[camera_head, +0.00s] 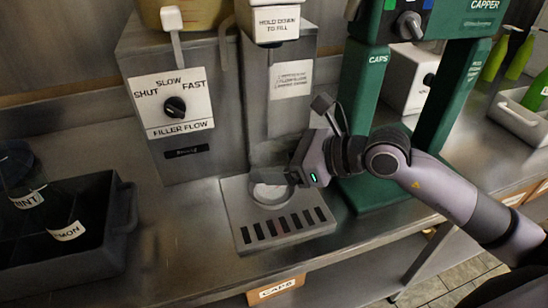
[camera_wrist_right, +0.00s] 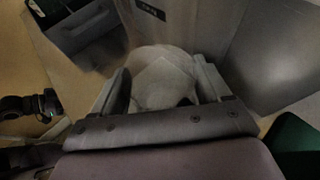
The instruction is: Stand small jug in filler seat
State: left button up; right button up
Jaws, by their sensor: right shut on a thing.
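My right gripper (camera_head: 292,176) is at the filler's front, its fingers shut on the small jug (camera_head: 268,153), a see-through grey vessel that is hard to make out. The jug looks upright above the filler seat (camera_head: 235,200), a grey plate with dark slots in front. A pale round patch shows below the jug; I cannot tell whether it is the jug's label or part of the seat, nor whether the jug touches down. In the right wrist view the jug (camera_wrist_right: 163,75) is a pale rounded shape between the two fingers (camera_wrist_right: 163,92).
The filler flow knob (camera_head: 175,107) is to the left. The green capper (camera_head: 360,90) stands close on the right. A dark crate (camera_head: 100,250) with labelled vessels is at the left. A tray (camera_head: 515,118) with green bottles is far right.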

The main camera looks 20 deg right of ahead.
jog(key=shift+f, duration=0.15)
jog(key=shift+f+b, duration=0.2)
jog(key=shift+b, duration=0.2)
jog(key=shift+s+f, duration=0.1)
jog(key=shift+f, duration=0.15)
dwell(0.7)
jog(key=o, duration=1)
jog(key=shift+d, duration=0.1)
jog(key=b+v, duration=0.2)
jog(key=v, duration=0.5)
